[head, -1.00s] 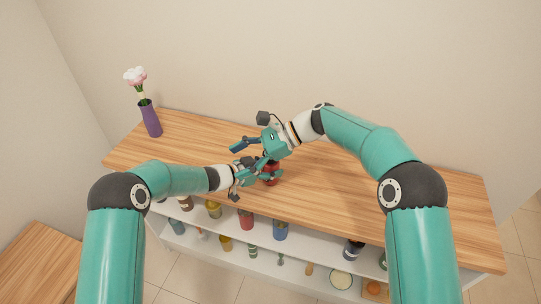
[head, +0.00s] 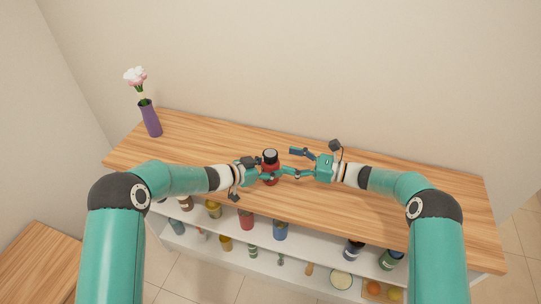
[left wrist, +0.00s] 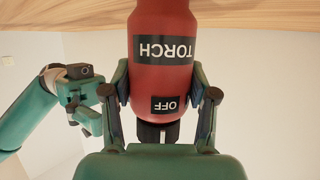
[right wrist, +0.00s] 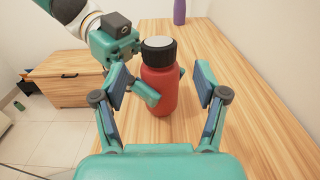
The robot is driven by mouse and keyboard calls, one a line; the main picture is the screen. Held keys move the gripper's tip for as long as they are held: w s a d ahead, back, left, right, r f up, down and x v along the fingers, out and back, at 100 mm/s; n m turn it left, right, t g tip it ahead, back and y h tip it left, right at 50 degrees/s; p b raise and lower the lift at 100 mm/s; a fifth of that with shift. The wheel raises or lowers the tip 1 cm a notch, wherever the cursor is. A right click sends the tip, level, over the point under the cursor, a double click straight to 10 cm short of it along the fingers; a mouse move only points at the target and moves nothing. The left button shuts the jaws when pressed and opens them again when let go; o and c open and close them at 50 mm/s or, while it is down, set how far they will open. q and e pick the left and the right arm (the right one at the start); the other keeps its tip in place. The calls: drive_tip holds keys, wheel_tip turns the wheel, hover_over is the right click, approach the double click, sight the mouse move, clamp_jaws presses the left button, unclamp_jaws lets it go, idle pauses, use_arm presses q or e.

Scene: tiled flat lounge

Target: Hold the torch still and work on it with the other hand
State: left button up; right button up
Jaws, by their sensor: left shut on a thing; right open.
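The torch (head: 270,165) is a red cylinder with a black collar and a pale round top. It stands upright on the wooden counter. In the left wrist view the torch (left wrist: 165,50) shows the labels "TORCH" and "OFF", upside down. My left gripper (head: 262,172) is shut on its body from the left; its fingers (left wrist: 164,105) lie on both sides of it. My right gripper (head: 295,163) is open and empty, to the right of the torch. In the right wrist view the torch (right wrist: 160,85) stands beyond and between the open fingers (right wrist: 160,95).
A purple vase (head: 150,120) with pink flowers stands at the counter's (head: 400,205) far left. White shelves (head: 300,255) below the front edge hold several jars and bottles. A wall is behind. The counter's right part is clear.

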sight(271, 155)
drive_tip(key=x, duration=0.6)
drive_tip(key=shift+a, duration=0.35)
drive_tip(key=shift+w, duration=0.1)
drive_tip(key=c, duration=1.2)
drive_tip(key=shift+o, duration=0.2)
